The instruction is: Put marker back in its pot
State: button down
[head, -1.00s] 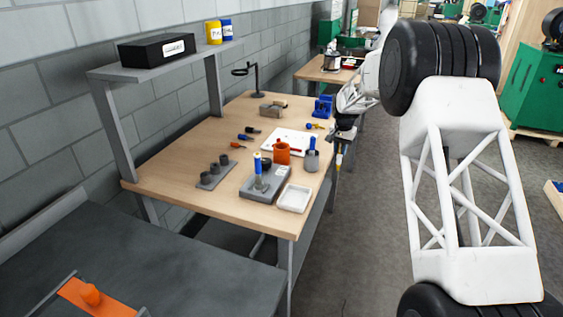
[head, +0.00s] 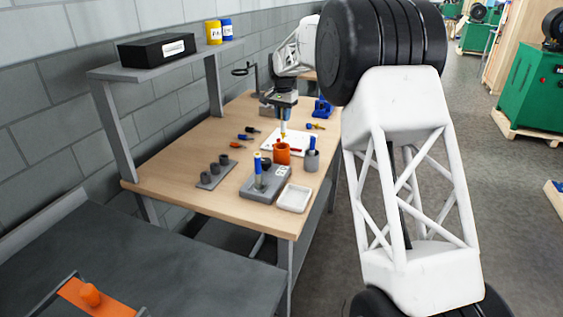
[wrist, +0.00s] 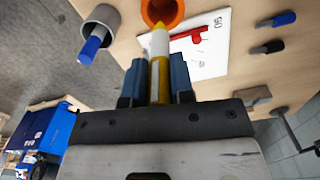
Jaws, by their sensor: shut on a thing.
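My gripper (head: 284,119) is shut on a yellow and white marker (wrist: 158,55), which sits between its two blue-grey fingers in the wrist view. In the head view the marker (head: 283,132) hangs roughly upright from the gripper, its lower end close above an orange pot (head: 282,153). The orange pot (wrist: 163,8) also shows at the top edge of the wrist view, just beyond the marker's end; contact cannot be told. A grey pot (head: 312,161) right of the orange one holds a blue marker (wrist: 94,43).
A grey fixture (head: 266,186) with a blue and yellow tool, a white tray (head: 294,198) and a strip with grey cups (head: 214,174) stand nearer. Loose drivers (head: 246,137) lie left. A blue block (head: 323,107) stands behind.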

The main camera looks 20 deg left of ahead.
jog(key=shift+s+a+r, duration=0.2)
jog(key=shift+a, duration=0.05)
jog(key=shift+f, duration=0.1)
jog(key=shift+f, duration=3.05)
jog(key=shift+f, duration=1.85)
jog(key=shift+f, duration=0.15)
jog(key=c, duration=1)
grip_release()
